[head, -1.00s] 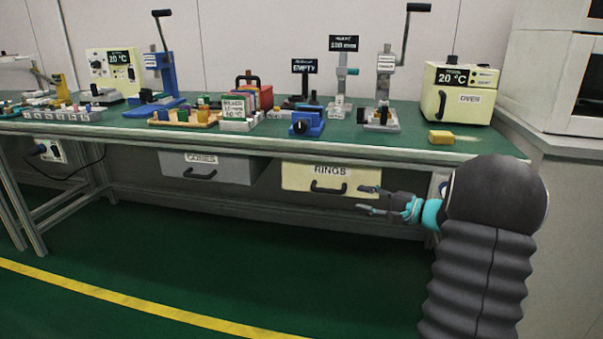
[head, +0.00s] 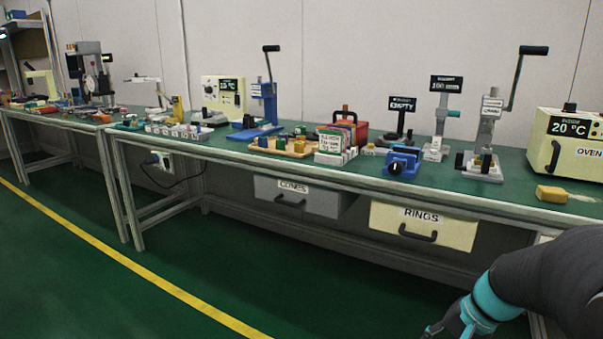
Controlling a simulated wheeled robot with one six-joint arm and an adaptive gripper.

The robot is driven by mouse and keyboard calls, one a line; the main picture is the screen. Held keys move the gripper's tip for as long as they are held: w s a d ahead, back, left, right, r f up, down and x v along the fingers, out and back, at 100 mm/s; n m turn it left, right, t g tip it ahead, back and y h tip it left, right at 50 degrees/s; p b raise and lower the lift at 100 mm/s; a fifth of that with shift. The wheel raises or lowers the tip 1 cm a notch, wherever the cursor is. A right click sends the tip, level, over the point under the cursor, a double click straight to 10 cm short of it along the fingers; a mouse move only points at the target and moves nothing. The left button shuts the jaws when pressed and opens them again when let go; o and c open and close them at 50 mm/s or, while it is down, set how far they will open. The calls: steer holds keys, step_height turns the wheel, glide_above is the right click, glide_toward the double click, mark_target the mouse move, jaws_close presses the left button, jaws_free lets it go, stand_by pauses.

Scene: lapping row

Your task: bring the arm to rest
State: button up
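My arm (head: 545,283) reaches in from the right edge of the head view, dark grey with a teal band near its wrist. My gripper (head: 437,331) is at the bottom edge, mostly cut off by the frame, so its fingers cannot be judged open or shut. It is in front of the bench, lower in the picture than the drawer marked RINGS (head: 452,228). No held object shows in the visible part.
The green bench (head: 330,178) carries an oven (head: 560,150), a yellow block (head: 551,193), lever presses, a blue vise (head: 402,162) and wooden tray (head: 283,152). A grey drawer marked CONES (head: 320,203) hangs below. The green floor (head: 290,290) in front is clear, with a yellow line (head: 130,258).

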steer(key=s+a+r+n+t+h+p, duration=0.3)
steer(key=s+a+r+n+h, duration=0.1)
steer(key=s+a+r+n, duration=0.4)
steer(key=s+a+r, duration=0.2)
steer(key=s+r, duration=0.2)
steer(key=shift+a+r+t, duration=0.15)
steer(key=shift+r+t, duration=0.15)
steer(key=shift+r, duration=0.05)
